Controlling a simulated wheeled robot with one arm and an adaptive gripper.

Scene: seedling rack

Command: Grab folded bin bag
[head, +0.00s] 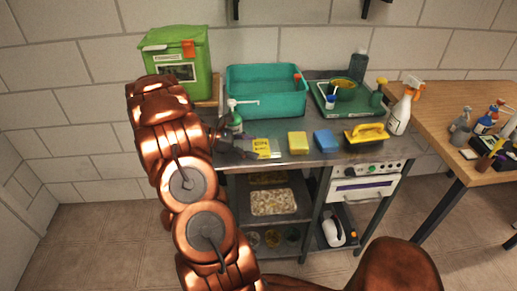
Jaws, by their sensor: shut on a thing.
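The folded bin bag (262,148) shows as a small flat packet with a yellow, printed face at the front left of the metal bench. My gripper (240,147) comes in from the left and is shut on the packet's left end, where dark fingers and dark material are hard to tell apart. The packet is at or just above the bench top; I cannot tell whether it touches. My copper arm hides the bench's left end.
A green-capped pump bottle (236,121) stands just behind my gripper. A yellow sponge (298,143), a blue sponge (325,141) and a yellow-handled brush (367,134) lie to the right. A teal basin (266,103) and a green bin (190,50) stand behind.

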